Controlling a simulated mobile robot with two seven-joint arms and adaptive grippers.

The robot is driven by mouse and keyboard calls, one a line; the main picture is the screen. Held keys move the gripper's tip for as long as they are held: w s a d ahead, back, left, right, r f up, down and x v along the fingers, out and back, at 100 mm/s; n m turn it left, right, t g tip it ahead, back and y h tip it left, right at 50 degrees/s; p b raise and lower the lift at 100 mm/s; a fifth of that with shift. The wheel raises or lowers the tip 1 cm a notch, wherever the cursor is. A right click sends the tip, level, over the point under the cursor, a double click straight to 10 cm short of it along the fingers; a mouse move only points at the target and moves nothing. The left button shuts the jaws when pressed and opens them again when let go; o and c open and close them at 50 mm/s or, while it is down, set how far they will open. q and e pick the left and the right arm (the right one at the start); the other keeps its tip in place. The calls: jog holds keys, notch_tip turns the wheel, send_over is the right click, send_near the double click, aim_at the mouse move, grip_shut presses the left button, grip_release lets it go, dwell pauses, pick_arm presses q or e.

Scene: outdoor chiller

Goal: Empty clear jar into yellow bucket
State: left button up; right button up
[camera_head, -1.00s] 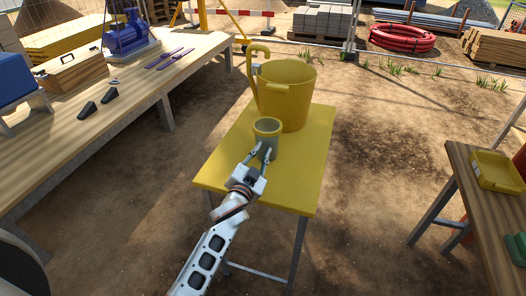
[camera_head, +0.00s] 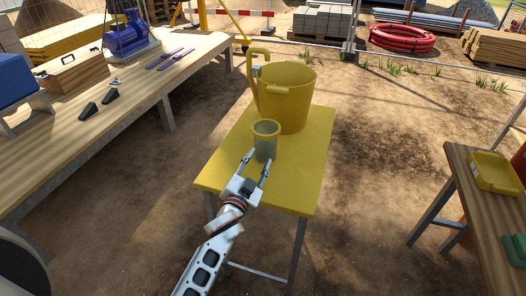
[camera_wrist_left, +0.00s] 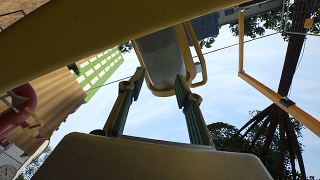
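The clear jar (camera_head: 265,146) stands upright on the yellow table (camera_head: 222,172), grey-green and see-through with a yellow rim. What is in it I cannot tell. The yellow bucket (camera_head: 290,105) stands upright just behind it, with a big curved handle on its left. My left gripper (camera_head: 258,163) is low in front of the jar, fingers spread, with nothing held. In the left wrist view the jar (camera_wrist_left: 164,58) appears beyond the open fingertips (camera_wrist_left: 157,88); whether either finger touches it I cannot tell. My right gripper is not in view.
A long wooden bench (camera_head: 120,105) on the left holds a blue machine (camera_head: 125,35), a wooden box and small tools. Another wooden table (camera_head: 478,195) on the right holds a yellow container (camera_head: 494,172). Bare dirt separates the tables. The front of the yellow table is clear.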

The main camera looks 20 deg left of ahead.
pick_arm(q)
jog(key=s+p, duration=0.1)
jog(key=s, duration=0.3)
jog(key=shift+s+a, duration=0.1)
jog(key=shift+s, duration=0.6)
